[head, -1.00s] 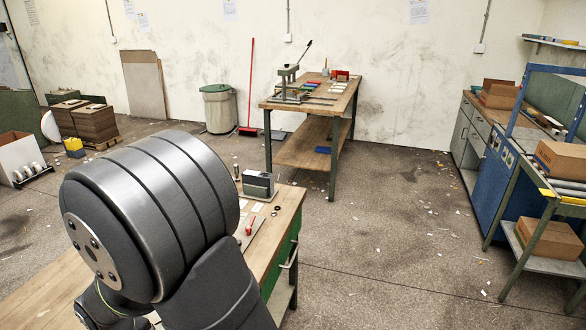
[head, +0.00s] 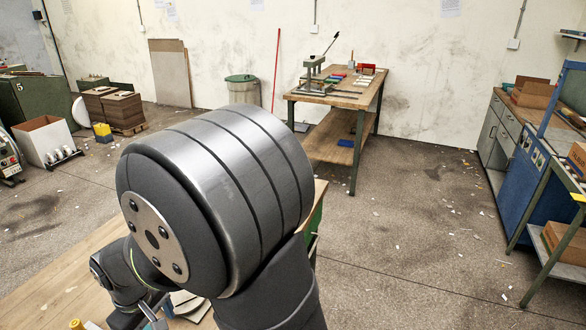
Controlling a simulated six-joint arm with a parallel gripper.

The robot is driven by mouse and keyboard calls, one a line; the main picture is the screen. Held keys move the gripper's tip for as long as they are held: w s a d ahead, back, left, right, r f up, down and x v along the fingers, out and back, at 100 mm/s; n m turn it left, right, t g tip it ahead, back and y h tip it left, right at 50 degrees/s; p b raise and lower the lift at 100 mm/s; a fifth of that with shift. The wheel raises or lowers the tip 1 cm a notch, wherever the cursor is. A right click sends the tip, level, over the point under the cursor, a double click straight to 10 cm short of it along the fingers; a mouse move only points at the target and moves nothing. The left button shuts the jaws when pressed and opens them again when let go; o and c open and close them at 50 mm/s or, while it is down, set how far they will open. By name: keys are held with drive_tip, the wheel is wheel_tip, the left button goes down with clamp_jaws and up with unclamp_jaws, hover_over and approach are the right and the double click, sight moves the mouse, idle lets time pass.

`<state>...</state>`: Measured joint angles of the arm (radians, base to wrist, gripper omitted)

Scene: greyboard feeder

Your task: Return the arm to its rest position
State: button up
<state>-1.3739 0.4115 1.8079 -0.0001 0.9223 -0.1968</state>
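My arm fills the lower middle of the head view, with a large grey joint in front of the wooden bench (head: 62,270). A smaller part of my arm shows to its lower left, above the bench top. I cannot make out my gripper or its fingers, so what it may hold is hidden. Most of the right part of the bench top is hidden behind my arm.
A workbench (head: 345,100) with a lever press (head: 316,76) stands at the back. A green bin (head: 242,89) is near the wall. A blue machine frame (head: 534,180) with cardboard boxes (head: 568,244) stands at right. Open floor (head: 420,230) lies between.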

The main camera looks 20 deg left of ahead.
wheel_tip(320, 180, down, 9)
drive_tip(key=shift+d, duration=0.1)
drive_tip(key=shift+r, duration=0.25)
drive_tip(key=r, duration=0.4)
drive_tip(key=shift+w+d+r, duration=0.1)
drive_tip(key=shift+w+d, duration=0.15)
drive_tip(key=shift+w, duration=0.15)
drive_tip(key=w+d+r, duration=0.7)
drive_tip(key=w, duration=0.1)
drive_tip(key=w+a+r+m, duration=0.1)
drive_tip(key=w+a+m, duration=0.2)
drive_tip(key=w, duration=0.4)
drive_tip(key=w+a+r+m, duration=0.1)
drive_tip(key=w+a+m, duration=0.25)
drive_tip(key=w, duration=0.35)
drive_tip(key=s+a+f, duration=0.2)
drive_tip(key=a, duration=0.1)
drive_tip(key=s+a+f, duration=0.2)
drive_tip(key=a+f, duration=0.1)
drive_tip(key=s+a+f, duration=0.2)
drive_tip(key=a, duration=0.1)
drive_tip(key=shift+s+a+f, duration=0.1)
drive_tip(key=shift+a+f, duration=0.2)
drive_tip(key=shift+f, duration=0.4)
drive_tip(key=shift+r, duration=0.1)
